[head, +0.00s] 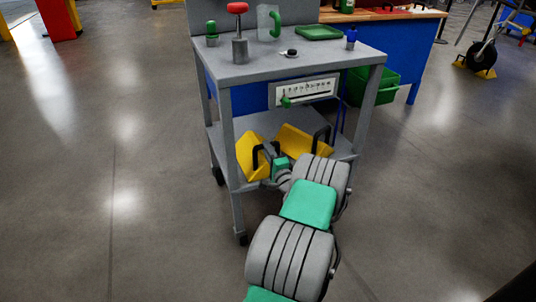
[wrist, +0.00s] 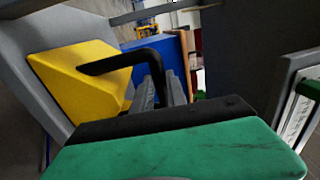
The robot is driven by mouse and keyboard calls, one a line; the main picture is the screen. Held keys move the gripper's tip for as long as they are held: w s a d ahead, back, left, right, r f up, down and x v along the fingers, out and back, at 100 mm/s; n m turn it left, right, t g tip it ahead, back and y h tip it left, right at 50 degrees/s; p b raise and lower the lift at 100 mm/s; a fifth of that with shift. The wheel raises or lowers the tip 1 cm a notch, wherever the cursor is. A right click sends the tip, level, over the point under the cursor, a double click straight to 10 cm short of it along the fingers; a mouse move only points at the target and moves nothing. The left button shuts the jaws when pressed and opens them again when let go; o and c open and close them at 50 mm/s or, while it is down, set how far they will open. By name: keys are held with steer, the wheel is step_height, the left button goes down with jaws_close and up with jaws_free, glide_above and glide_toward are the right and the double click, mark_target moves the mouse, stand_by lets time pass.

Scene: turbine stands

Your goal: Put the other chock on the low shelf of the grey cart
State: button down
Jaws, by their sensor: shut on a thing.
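The grey cart (head: 300,62) stands ahead of me in the head view, with its low shelf (head: 262,122) under the top. Two yellow chocks with black handles show at the low shelf. The left chock (head: 247,150) is tilted, near the front left leg. The right chock (head: 298,141) sits on the shelf beside it. My gripper (head: 267,150) reaches in from the front and is shut on the left chock's black handle. In the wrist view, a yellow chock (wrist: 85,85) has its handle between my fingers (wrist: 164,90). I cannot tell whether the held chock touches the shelf.
The cart's top carries a red-knobbed tool (head: 238,30), a green tray (head: 319,32) and small items. A panel with a green handle (head: 304,92) hangs under the top. A green bin (head: 380,88) and blue bench stand behind. Open floor lies left.

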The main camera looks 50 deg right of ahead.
steer(key=shift+r, duration=0.1)
steer(key=c, duration=1.7)
jaws_free()
steer(key=o, duration=0.4)
steer(key=shift+s, duration=0.15)
